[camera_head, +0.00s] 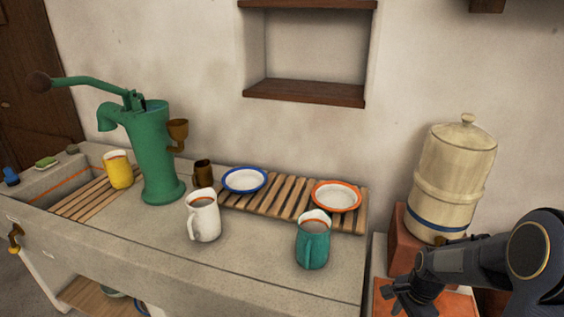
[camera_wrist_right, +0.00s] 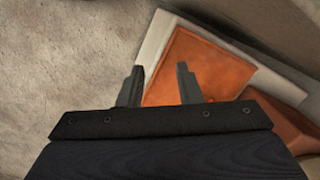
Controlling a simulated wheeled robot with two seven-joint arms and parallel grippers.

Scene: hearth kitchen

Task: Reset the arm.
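My right arm comes in from the right in the head view, and its gripper (camera_head: 403,296) is low over an orange-topped stand (camera_head: 455,303). In the right wrist view the two fingers of the gripper (camera_wrist_right: 158,85) are apart with nothing between them. The orange surface (camera_wrist_right: 205,68) with its pale border lies beyond the fingertips. The gripper is to the right of the stone counter (camera_head: 250,265) and below the ceramic water container (camera_head: 455,170). My left gripper does not show in either view.
A teal jug (camera_head: 313,242) and a white jug (camera_head: 203,217) stand on the counter. Behind them a wooden rack (camera_head: 286,197) holds two plates. A green hand pump (camera_head: 155,150) and a yellow cup (camera_head: 119,170) are at the left. A brick-red block (camera_head: 402,245) supports the water container.

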